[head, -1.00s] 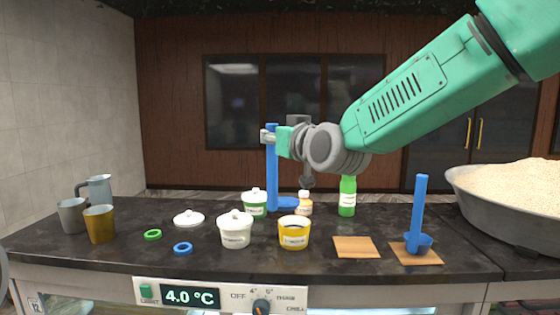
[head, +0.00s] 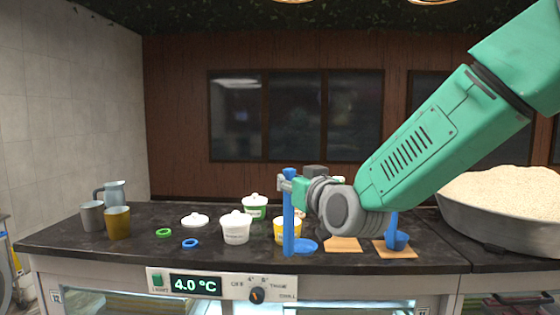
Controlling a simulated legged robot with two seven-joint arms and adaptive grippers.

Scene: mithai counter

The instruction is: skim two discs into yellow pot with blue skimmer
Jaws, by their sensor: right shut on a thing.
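My right gripper (head: 287,184) is shut on the upper handle of the blue skimmer (head: 288,222). The handle hangs upright, and its flat round head (head: 305,247) is low, in front of the yellow pot; I cannot tell whether it touches the counter. The yellow pot (head: 280,229) is partly hidden behind the handle. Its inside does not show clearly. I see no loose discs; any inside the pots are hidden. A white lidded pot (head: 236,231) stands left of the yellow one. A green-and-white lidded pot (head: 255,211) is behind. My left gripper is not in view.
A green ring (head: 164,233), a blue ring (head: 190,243) and a white lid (head: 194,220) lie left. Two cups and a jug (head: 115,194) stand far left. A wooden board (head: 343,244) is bare; another (head: 394,252) bears a blue ladle (head: 398,240). A large grain pan (head: 470,220) stands right.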

